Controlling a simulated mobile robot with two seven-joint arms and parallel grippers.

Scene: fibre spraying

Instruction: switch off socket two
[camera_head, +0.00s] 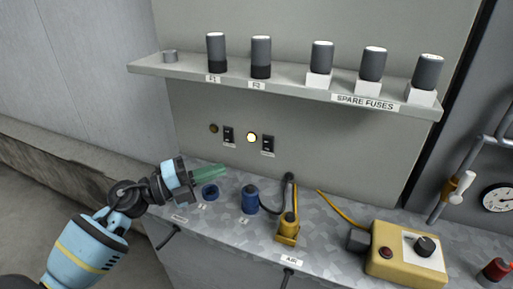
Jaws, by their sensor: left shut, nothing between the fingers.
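Two dark switches sit on the back panel, a left switch (228,134) and a right switch (268,146), each with a small label below too small to read. A dark round lamp (213,128) is beside the left switch. A brightly lit lamp (252,137) is beside the right switch. My right gripper is out of view.
A shelf (150,67) with several grey cylinders overhangs the switches. A yellow piece (288,228) with a dark hose and a yellow control box (405,255) stand on the counter at right. The panel in front of the switches looks clear.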

